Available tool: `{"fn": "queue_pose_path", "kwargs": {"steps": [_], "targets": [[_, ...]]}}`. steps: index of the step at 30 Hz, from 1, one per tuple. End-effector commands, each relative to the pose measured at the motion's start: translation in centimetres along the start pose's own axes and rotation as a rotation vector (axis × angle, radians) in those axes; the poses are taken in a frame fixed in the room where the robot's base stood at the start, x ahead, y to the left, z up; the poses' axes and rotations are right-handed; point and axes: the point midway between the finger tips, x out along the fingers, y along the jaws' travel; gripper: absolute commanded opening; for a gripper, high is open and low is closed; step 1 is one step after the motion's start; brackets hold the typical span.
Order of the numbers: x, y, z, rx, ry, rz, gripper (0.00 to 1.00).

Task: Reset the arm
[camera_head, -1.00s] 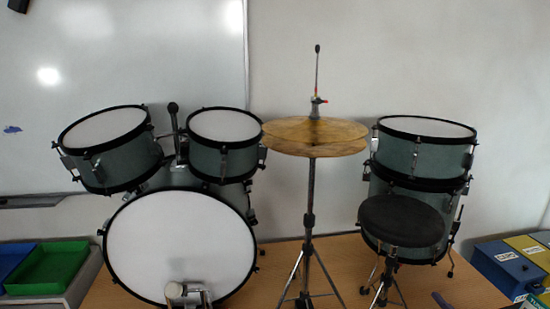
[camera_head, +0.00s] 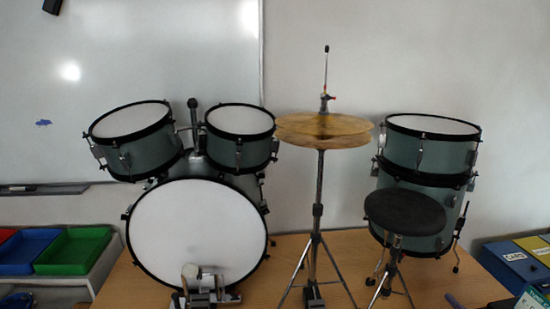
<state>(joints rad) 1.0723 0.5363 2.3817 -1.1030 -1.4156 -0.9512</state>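My arm and gripper do not show in the camera_head view, so how the arm stands is hidden. The view holds a grey-green drum kit on a wooden table (camera_head: 345,262). The bass drum (camera_head: 197,235) faces me, with a metal pedal (camera_head: 205,290) at its foot. Two smaller drums, one on the left (camera_head: 132,137) and one on the right (camera_head: 240,135), are mounted above it.
A brass cymbal stand (camera_head: 325,130) stands mid-table. To its right are two stacked drums (camera_head: 430,145) and a black stool (camera_head: 404,212). Coloured trays, including a green one (camera_head: 73,250), are at the left. A blue box (camera_head: 515,268) is at the right. A whiteboard (camera_head: 130,60) hangs behind.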

Motion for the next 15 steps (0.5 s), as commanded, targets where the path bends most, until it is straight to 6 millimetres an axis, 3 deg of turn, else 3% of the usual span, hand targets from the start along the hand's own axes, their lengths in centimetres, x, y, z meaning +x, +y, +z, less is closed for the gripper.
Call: {"fn": "queue_pose_path", "kwargs": {"steps": [15], "targets": [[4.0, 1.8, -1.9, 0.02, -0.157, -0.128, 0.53]]}}
